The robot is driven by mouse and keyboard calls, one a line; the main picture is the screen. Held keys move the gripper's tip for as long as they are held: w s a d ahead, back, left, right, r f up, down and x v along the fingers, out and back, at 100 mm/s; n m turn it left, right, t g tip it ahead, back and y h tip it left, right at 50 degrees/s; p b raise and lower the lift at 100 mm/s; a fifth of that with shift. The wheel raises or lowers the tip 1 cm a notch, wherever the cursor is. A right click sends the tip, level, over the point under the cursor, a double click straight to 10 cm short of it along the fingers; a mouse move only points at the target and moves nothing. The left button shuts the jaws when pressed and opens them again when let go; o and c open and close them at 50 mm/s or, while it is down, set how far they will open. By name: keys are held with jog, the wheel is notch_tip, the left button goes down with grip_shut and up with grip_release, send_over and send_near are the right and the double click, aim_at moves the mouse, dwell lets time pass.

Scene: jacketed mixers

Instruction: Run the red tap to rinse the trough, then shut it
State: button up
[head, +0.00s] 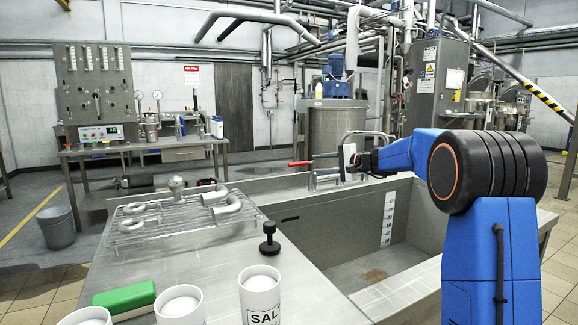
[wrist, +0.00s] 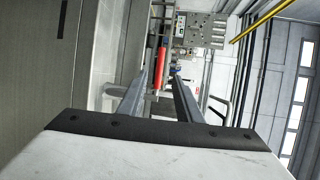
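The red tap lever (head: 300,163) shows at the far rim of the steel trough (head: 340,220), pointing left. The grey tap spout (head: 368,133) curves up behind my gripper. My gripper (head: 315,166) is at the far rim, its fingers pointing left toward the red lever. In the wrist view the red lever (wrist: 161,66) shows in the gap between the fingers of my gripper (wrist: 165,74), closer to the left finger. The fingers are apart, and I cannot tell whether either touches the lever. No running water is visible, and the trough floor shows a brownish stain.
A steel worktop left of the trough bears a wire rack (head: 165,228) with pipe fittings, a black knob-topped piece (head: 269,240), a green block (head: 124,298) and white canisters (head: 262,295). A grey bucket (head: 56,227) stands on the floor.

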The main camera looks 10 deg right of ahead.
jog(key=x, duration=1.5)
jog(key=shift+w+a, duration=0.2)
jog(key=shift+w, duration=0.05)
grip_shut()
